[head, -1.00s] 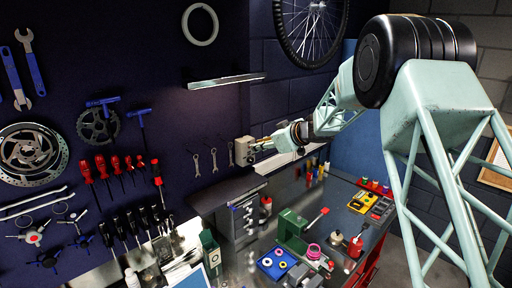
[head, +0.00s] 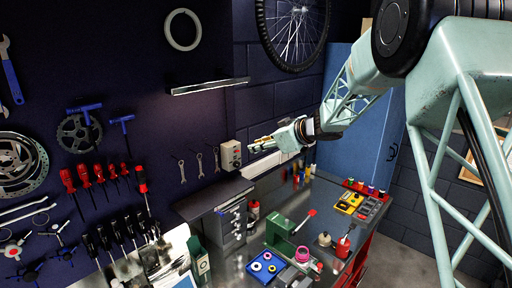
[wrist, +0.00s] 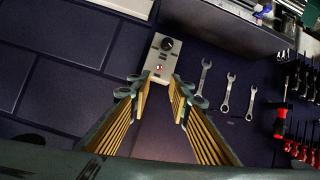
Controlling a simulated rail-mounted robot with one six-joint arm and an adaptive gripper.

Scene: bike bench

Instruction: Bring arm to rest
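My arm reaches in from the right in the head view, and my gripper (head: 256,144) hangs in the air above the bench, in front of the dark wall. In the wrist view my gripper (wrist: 161,100) shows two ribbed yellow fingers with a clear gap between them. Nothing is held in the gap. A grey control box (wrist: 159,60) with a black knob and a lit red button lies beyond the fingertips. The same control box (head: 231,155) is on the wall in the head view, just left of the fingertips and apart from them.
Several wrenches (wrist: 226,92) hang beside the box. Red screwdrivers (head: 104,174) hang farther left. A metal shelf (head: 208,87) juts from the wall above. The bench below holds a small drawer cabinet (head: 226,225), a green vise-like tool (head: 281,232) and a blue tray (head: 265,267).

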